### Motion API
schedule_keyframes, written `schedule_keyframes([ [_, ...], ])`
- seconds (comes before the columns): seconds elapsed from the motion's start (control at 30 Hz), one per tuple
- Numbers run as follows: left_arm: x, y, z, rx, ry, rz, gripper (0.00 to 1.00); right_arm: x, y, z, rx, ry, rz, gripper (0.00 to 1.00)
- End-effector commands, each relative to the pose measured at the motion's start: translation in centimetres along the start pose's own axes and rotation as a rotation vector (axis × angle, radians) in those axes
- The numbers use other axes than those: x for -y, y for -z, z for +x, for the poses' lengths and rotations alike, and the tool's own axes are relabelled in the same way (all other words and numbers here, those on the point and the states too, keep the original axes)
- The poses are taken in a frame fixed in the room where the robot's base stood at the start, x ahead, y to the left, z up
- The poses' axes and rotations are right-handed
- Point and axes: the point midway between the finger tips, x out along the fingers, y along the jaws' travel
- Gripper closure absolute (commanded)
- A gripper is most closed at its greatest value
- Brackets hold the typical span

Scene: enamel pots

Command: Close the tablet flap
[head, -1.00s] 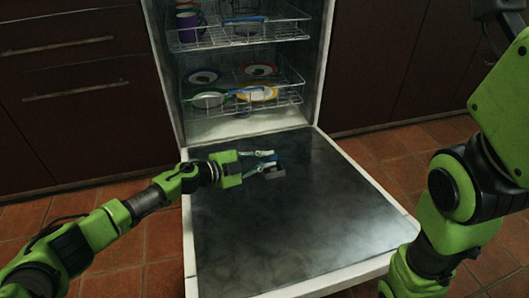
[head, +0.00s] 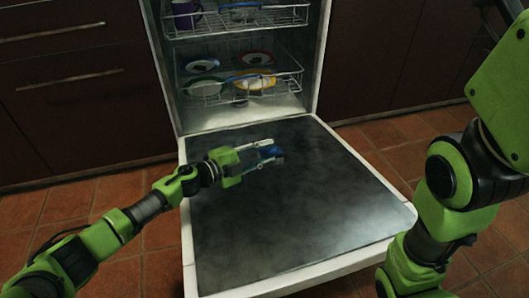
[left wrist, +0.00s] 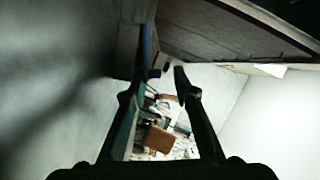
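The open dishwasher door (head: 300,220) lies lowered, its dark inner face upward. A small blue part (head: 269,153), apparently the tablet flap or its dispenser, shows on its far left area at my left gripper's fingertips. My fingers partly cover it, so I cannot tell the flap's angle or whether I touch it. My left gripper (head: 262,154) reaches in from the left, low over the door. In the left wrist view its fingertips (left wrist: 164,71) are apart, with no clear object held between them. Of my right arm only links show at the right; its gripper is out of view.
The lower rack (head: 240,88) holds several plates with coloured rims, and the upper rack (head: 235,22) holds a purple cup (head: 186,14). Both are inside the dishwasher beyond the door. Dark cabinets (head: 75,110) stand at the left. Most of the door's near surface is bare.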

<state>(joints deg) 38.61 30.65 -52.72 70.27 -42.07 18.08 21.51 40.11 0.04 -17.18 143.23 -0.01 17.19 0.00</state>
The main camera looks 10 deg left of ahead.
Motion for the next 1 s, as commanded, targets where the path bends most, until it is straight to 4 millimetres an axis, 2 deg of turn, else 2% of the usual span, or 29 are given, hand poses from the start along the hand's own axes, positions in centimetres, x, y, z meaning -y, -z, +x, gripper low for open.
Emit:
schedule_keyframes([
  [0.3,0.0,0.0,0.0,-0.001,-0.016,-0.025,0.72,-0.1,-0.2,0.3,0.002,-0.003,0.001,0.60],
  [0.63,1.7,-0.6,0.2,-0.001,-0.098,-0.224,0.72,-0.2,-0.4,1.0,0.000,-0.001,0.001,0.60],
  [1.0,2.9,-1.6,0.6,0.002,-0.192,-0.454,0.72,0.3,0.5,-1.3,0.000,0.000,0.000,0.60],
])
